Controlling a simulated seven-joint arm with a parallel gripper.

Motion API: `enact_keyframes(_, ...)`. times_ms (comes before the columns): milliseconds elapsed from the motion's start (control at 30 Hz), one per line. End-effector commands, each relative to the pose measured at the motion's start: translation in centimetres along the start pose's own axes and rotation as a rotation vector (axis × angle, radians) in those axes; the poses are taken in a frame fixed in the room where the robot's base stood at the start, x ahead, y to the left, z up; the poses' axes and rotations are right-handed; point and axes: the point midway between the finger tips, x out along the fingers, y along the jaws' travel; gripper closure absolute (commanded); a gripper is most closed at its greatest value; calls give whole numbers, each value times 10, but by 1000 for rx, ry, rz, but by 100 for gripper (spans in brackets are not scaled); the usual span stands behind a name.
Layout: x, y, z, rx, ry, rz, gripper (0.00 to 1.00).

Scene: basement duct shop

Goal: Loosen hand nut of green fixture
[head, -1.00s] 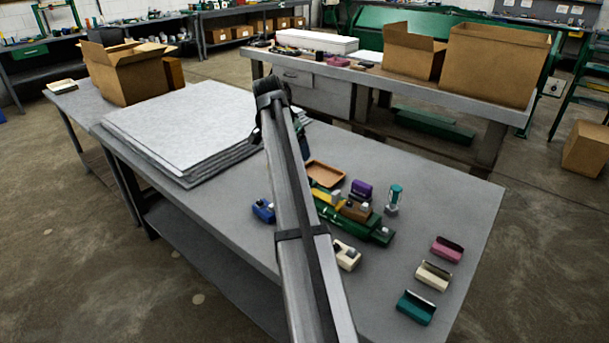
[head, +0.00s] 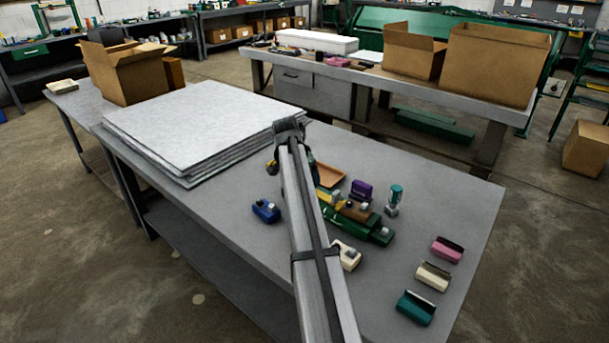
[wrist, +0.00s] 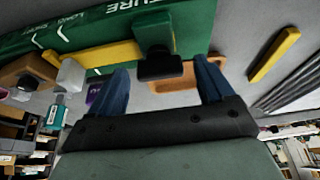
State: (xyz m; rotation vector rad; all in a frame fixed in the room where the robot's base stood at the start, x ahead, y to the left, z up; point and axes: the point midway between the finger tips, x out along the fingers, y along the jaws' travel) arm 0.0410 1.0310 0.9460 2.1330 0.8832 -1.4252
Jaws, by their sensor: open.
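The green fixture (head: 371,233) lies on the grey table in the head view, partly hidden by my arm. A yellow bar (head: 325,196) and a brown block (head: 355,212) are on it. In the wrist view its green body (wrist: 195,30) fills the top, with partly cut-off white lettering. A green post with a dark knob-like end (wrist: 160,68) shows there; I cannot tell whether this is the hand nut. My gripper (wrist: 163,80) is open, its blue fingers on either side of the dark end in the picture. Contact cannot be made out. The head view hides the fingers.
An orange-brown tray (head: 330,175), a purple block (head: 361,190), a teal-topped piece (head: 396,193) and a blue block (head: 266,211) surround the fixture. Pink (head: 446,249), cream (head: 433,276) and teal (head: 415,308) holders line the right. Stacked grey sheets (head: 195,125) lie left.

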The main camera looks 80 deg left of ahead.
Motion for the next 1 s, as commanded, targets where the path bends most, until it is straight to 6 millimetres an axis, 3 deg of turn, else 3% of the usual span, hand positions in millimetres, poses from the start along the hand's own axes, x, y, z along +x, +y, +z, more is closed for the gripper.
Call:
enact_keyframes(333, 3, 0, 0, 0, 0, 0, 19)
enact_keyframes(900, 2, 0, 0, 0, 0, 0, 74)
enact_keyframes(1000, 2, 0, 0, -1, 0, 0, 75)
